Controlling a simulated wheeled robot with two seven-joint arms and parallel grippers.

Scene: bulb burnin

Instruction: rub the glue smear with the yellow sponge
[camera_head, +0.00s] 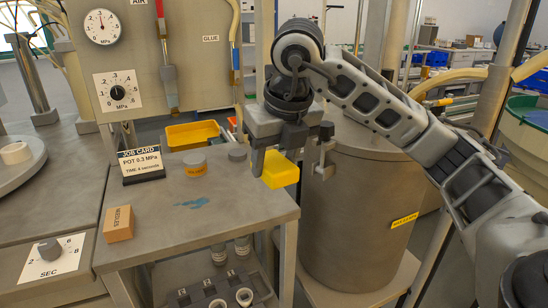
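The glue smear (192,203) is a small blue-teal patch on the grey bench top (240,205), and it lies uncovered. The yellow sponge (281,170) is a small block held below my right gripper (272,158), near the bench's right edge. My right gripper appears shut on the sponge, with one finger showing on its left side; the other finger is mostly hidden. The sponge is to the right of the smear, apart from it. My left gripper is not in view.
A yellow tray (193,135) is behind. A large metal pot (360,220) stands to the right. The bench right of the smear is clear.

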